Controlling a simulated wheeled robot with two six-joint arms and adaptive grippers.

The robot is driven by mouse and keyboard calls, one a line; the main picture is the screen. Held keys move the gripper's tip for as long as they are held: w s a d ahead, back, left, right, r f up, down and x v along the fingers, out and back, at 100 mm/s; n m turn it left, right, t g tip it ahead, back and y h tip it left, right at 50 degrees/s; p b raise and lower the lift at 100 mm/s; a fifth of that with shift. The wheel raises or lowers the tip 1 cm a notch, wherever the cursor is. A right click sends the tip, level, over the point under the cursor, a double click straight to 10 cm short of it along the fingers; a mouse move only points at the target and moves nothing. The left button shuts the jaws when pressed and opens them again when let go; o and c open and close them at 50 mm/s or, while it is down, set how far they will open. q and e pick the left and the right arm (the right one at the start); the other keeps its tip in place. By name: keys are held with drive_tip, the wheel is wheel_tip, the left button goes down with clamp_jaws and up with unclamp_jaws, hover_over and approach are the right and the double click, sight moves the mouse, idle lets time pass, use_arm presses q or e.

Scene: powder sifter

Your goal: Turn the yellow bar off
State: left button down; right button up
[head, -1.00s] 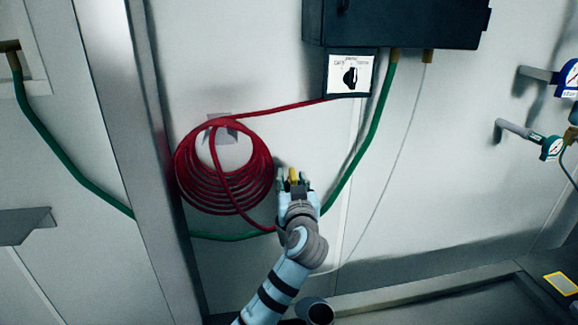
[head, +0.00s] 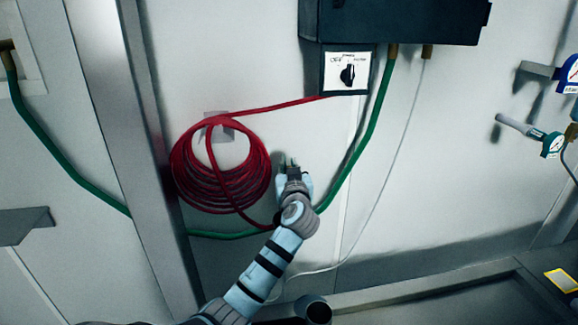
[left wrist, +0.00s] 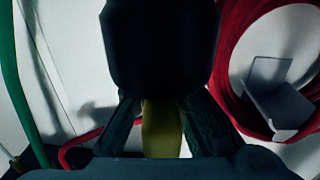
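My left gripper (head: 290,162) is at the wall just right of the red coil, with its fingertips close together. The yellow bar (left wrist: 162,130) shows in the left wrist view, upright between the two dark fingers, which come in to its sides. The gripper looks shut on it. A dark block covers the upper part of that view and hides the bar's far end. In the head view I cannot make out the bar behind the gripper. My right gripper is not in view.
The red hose coil (head: 218,175) hangs on the wall left of the gripper. A green hose (head: 375,110) runs down on its right. A dark box (head: 400,20) and a dial panel (head: 346,71) are above. Gauges (head: 551,144) stick out at far right.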

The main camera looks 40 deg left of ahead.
use_arm(q)
drive_tip(key=n+g+y+b, duration=0.1)
drive_tip(key=b, duration=0.1)
drive_tip(key=n+g+b, duration=0.1)
drive_tip(key=b, duration=0.1)
drive_tip(key=shift+s+a+f+y, duration=0.2)
drive_tip(key=shift+f+y, duration=0.1)
drive_tip(key=shift+y, duration=0.1)
drive_tip(key=shift+s+g+b, duration=0.1)
drive_tip(key=shift+g+b, duration=0.4)
drive_tip(key=shift+d+r+n+y, duration=0.1)
drive_tip(key=shift+r+n+y, duration=0.2)
drive_tip(key=shift+r, duration=0.05)
drive_tip(key=c, duration=1.6)
unclamp_jaws()
